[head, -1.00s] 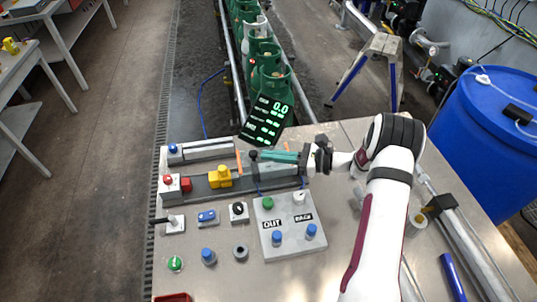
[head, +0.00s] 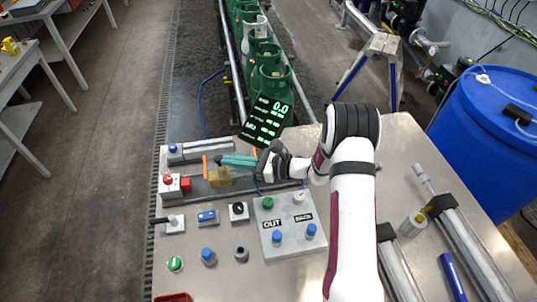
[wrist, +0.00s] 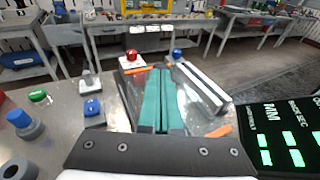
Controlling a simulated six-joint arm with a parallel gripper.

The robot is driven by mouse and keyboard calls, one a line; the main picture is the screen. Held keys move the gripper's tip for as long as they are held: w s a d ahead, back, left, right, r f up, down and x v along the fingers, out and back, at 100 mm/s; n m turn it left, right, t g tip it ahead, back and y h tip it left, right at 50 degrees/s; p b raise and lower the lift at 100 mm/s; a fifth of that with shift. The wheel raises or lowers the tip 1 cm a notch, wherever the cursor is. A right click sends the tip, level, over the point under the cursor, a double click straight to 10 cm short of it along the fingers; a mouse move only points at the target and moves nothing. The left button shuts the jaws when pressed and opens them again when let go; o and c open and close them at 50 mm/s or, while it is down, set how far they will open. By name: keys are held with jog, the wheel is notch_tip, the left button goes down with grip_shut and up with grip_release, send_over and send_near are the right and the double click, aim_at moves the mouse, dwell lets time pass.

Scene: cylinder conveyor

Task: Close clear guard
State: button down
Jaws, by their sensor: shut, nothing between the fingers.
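The clear guard (head: 205,168) is a see-through cover with orange edge strips, standing over the grey track on the bench. A yellow block (head: 219,180) shows dulled through it. In the wrist view, one orange strip (wrist: 140,70) lies just beyond my fingertips and another shows to the right. My gripper (head: 222,161) has teal fingers, which are shut with nothing between them. They point left along the guard, with the tips near its left orange strip. Whether they touch the guard I cannot tell. In the wrist view my gripper (wrist: 160,72) hides part of the track.
A red button box (head: 172,184) stands at the track's left end. A grey bar with a blue knob (head: 173,148) lies behind. A panel marked OUT and BACK (head: 287,222) and several switches are in front. A black display (head: 267,120) stands behind my gripper.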

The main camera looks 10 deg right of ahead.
jog(key=a, duration=0.8)
jog(key=shift+a, duration=0.1)
jog(key=v, duration=1.5)
jog(key=s+a+r+n+g+h, duration=0.1)
jog(key=s+a+r+n+g, duration=0.1)
jog(key=s+r+n+g, duration=0.3)
jog(key=s+a+r+n+g+h, duration=0.1)
jog(key=s+a+n+h, duration=0.15)
jog(key=s, duration=0.45)
jog(key=s+a+r+n+g+h, duration=0.1)
jog(key=s+a+r+n+g, duration=0.25)
jog(key=s, duration=0.25)
jog(key=s+d+n+t+h, duration=0.2)
jog(key=s+d+n+h, duration=0.4)
jog(key=s+d+h, duration=0.2)
jog(key=s, duration=0.2)
jog(key=shift+s+d+n, duration=0.25)
jog(key=shift+d+n, duration=0.05)
jog(key=shift+n, duration=0.1)
